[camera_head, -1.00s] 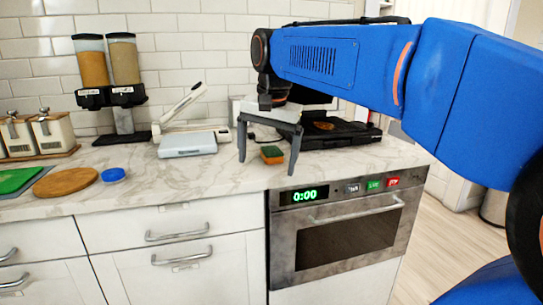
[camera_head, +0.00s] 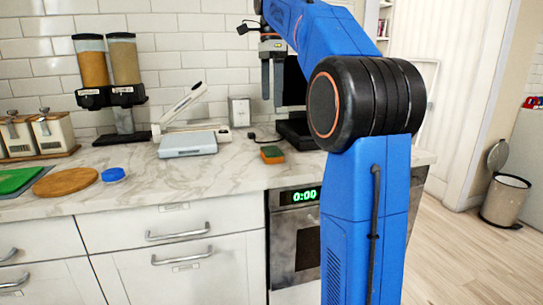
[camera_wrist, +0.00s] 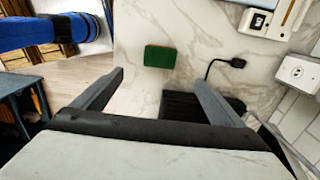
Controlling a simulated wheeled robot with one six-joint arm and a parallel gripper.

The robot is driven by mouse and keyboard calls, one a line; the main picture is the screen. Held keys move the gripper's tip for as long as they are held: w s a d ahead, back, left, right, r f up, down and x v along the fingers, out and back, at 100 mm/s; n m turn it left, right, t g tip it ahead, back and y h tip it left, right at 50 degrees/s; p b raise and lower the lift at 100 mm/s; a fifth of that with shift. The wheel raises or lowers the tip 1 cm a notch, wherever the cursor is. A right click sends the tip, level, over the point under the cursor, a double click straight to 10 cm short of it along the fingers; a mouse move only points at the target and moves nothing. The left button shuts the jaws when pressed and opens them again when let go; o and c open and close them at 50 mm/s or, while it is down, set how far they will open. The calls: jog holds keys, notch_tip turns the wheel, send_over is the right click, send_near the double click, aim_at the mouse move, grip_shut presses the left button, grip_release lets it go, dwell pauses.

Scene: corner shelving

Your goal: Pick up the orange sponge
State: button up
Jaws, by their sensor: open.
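The orange sponge (camera_head: 272,154) lies on the marble counter near its front edge, above the oven, with a green upper layer over its orange body. My gripper (camera_head: 272,98) hangs fingers down, well above the counter and empty. In the wrist view my gripper (camera_wrist: 158,76) has its two fingers wide apart, with nothing between them.
A black appliance (camera_head: 297,132) stands right of the sponge, partly behind my arm. A white scale-like device (camera_head: 188,143) stands left. A blue lid (camera_head: 113,174) and round wooden board (camera_head: 66,181) lie farther left.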

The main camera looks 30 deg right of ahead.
aim_at(271, 150)
notch_tip(271, 150, down, 17)
jog(key=shift+r, duration=0.15)
jog(key=c, duration=1.2)
notch_tip(271, 150, up, 10)
dwell(0.5)
jog(key=o, duration=0.5)
jog(key=c, duration=0.4)
